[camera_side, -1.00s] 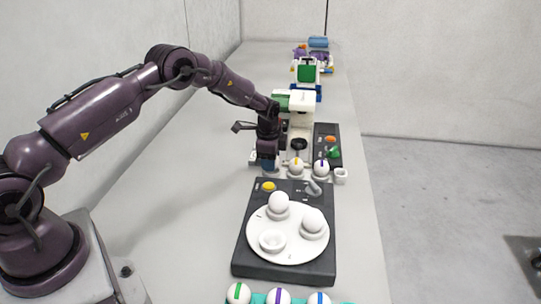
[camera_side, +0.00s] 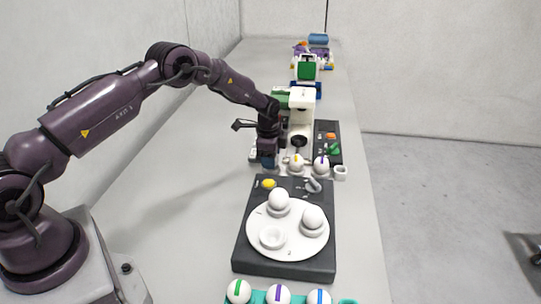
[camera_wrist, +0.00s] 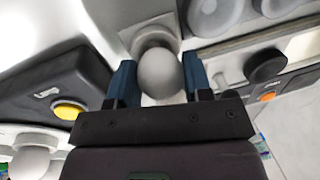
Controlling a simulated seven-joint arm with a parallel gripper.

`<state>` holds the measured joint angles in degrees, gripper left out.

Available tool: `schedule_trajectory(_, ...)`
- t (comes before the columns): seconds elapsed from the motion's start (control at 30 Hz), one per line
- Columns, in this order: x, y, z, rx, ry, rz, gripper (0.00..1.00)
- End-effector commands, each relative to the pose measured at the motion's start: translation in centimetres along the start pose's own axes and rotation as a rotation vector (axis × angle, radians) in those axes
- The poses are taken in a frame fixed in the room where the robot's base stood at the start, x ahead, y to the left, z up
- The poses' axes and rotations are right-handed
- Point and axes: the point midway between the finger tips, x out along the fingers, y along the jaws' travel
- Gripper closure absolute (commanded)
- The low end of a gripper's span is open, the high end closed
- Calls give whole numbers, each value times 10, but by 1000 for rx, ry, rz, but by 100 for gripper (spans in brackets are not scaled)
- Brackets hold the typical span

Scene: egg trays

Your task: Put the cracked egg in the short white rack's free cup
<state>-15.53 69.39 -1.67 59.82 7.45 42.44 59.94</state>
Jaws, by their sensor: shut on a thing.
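My gripper (camera_side: 268,162) is low at the left end of the short white rack (camera_side: 308,177). In the wrist view its blue fingers (camera_wrist: 158,80) are shut on a plain pale egg (camera_wrist: 158,72). No crack shows on the side in view. A pale round cup shape (camera_wrist: 155,35) shows just beyond the egg; I cannot tell whether they touch. The rack holds a yellow-striped egg (camera_side: 296,164) and a purple-striped egg (camera_side: 321,165). The cup at its right end (camera_side: 341,172) looks empty. The rack's left end is hidden by my gripper.
A dark box with a yellow button (camera_side: 269,184) carries a white turntable (camera_side: 287,248) with two white eggs and an empty cup. A teal rack (camera_side: 348,302) with striped eggs stands in front. A white machine (camera_side: 302,105) rises close behind my gripper. The left table area is clear.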

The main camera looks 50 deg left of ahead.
Motion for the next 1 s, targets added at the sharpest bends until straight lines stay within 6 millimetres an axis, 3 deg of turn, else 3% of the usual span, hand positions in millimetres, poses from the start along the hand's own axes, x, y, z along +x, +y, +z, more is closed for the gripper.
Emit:
schedule_trajectory(0.9,9,1,0,0,0,-1,63)
schedule_trajectory(1.0,9,1,0,0,0,-1,36)
